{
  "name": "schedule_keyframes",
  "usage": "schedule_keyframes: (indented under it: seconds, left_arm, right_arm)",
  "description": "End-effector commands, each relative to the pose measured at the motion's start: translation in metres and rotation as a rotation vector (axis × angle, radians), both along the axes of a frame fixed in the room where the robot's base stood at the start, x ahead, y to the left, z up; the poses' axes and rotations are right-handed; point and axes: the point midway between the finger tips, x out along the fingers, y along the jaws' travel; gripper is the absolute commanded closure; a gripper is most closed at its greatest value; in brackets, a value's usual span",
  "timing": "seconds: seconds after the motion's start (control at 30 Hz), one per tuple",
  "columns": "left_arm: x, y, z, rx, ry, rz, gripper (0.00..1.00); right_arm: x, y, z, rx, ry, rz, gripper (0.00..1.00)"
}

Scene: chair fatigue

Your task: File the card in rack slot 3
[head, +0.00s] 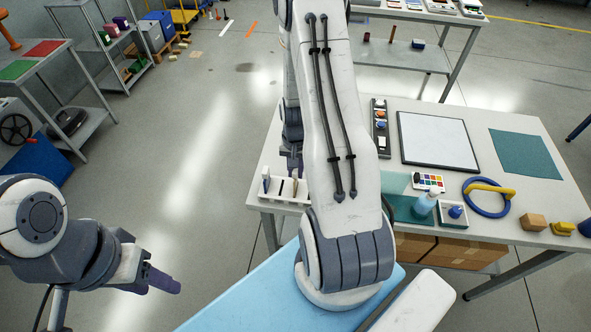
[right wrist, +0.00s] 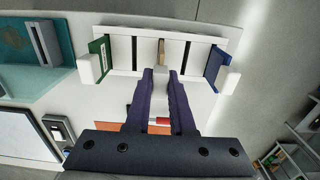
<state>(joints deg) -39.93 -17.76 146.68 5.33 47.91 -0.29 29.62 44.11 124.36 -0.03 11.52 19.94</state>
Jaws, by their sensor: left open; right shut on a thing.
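The white rack (head: 283,195) stands at the near left corner of the table; the right wrist view shows it from above (right wrist: 220,38). A green card (right wrist: 99,55) is in its left end slot and a blue card (right wrist: 214,62) in its right end slot. Between them are two dark empty slots and, in the middle slot, a narrow tan card (right wrist: 162,48). My right gripper (right wrist: 160,72) is shut on this card at the rack; whether it is fully seated I cannot tell. My left gripper (head: 155,281) is open and empty over the floor.
My right arm hides part of the rack and table. Floor left of the table is clear.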

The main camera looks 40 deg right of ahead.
Motion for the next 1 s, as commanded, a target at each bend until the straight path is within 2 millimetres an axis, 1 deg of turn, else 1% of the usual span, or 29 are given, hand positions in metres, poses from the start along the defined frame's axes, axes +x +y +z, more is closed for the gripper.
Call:
schedule_keyframes:
  seconds: [0.77,0.8,0.87,0.9,1.0]
  left_arm:
    - [0.0,0.0,-0.016,0.0,0.0,0.0,0.5]
    - [0.0,0.0,-0.016,0.0,0.0,0.0,0.5]
    - [0.0,0.0,-0.015,0.0,0.0,0.0,0.5]
    - [0.0,0.0,-0.015,0.0,0.0,0.0,0.5]
    - [0.0,0.0,-0.015,0.0,0.0,0.0,0.5]
  right_arm:
    - [0.0,0.0,-0.021,0.0,0.0,0.0,1.0]
    - [0.0,0.0,-0.021,0.0,0.0,0.0,0.75]
    - [0.0,0.0,-0.02,-0.001,-0.001,0.0,0.52]
    - [0.0,0.0,-0.02,0.0,0.0,0.0,0.43]
    - [0.0,0.0,-0.02,0.0,0.0,0.0,0.43]
